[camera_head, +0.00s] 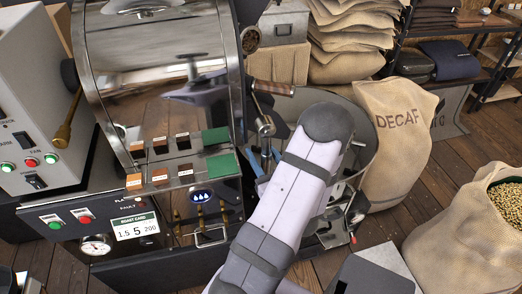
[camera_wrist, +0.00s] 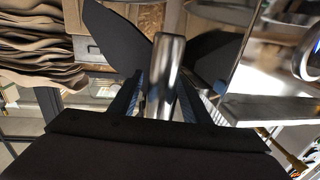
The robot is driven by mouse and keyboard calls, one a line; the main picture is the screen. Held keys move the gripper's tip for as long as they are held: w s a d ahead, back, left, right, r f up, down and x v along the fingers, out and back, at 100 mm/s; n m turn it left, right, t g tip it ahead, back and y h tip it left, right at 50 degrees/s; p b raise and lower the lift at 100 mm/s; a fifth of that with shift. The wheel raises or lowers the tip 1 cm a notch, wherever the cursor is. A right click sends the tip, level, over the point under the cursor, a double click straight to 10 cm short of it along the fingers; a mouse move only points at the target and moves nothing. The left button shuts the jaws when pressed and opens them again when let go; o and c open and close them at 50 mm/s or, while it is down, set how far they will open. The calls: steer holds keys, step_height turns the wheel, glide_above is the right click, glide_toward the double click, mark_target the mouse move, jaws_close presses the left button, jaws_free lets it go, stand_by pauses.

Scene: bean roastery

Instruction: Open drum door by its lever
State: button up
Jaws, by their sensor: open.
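The roaster's shiny metal drum housing (camera_head: 160,75) stands at the left of the head view. At its right side is a silver upright lever (camera_head: 265,127) with a rounded top. My gripper (camera_head: 263,160) is at this lever, partly hidden behind my arm. In the wrist view my gripper (camera_wrist: 162,92) is open, with a blue-lined jaw on either side of a silver bar (camera_wrist: 168,62), which looks like the lever. I cannot tell whether either jaw touches it. The drum door cannot be clearly made out.
A wood-tipped handle (camera_head: 272,88) sticks out just above the lever. A round cooling tray (camera_head: 362,118) lies behind my arm. The DECAF sack (camera_head: 395,150) and an open bean sack (camera_head: 465,240) stand to the right. A control box (camera_head: 40,100) is at the far left.

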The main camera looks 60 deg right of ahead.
steer(key=shift+w+d, duration=0.15)
steer(key=shift+w, duration=0.1)
jaws_close()
steer(key=shift+s, duration=0.1)
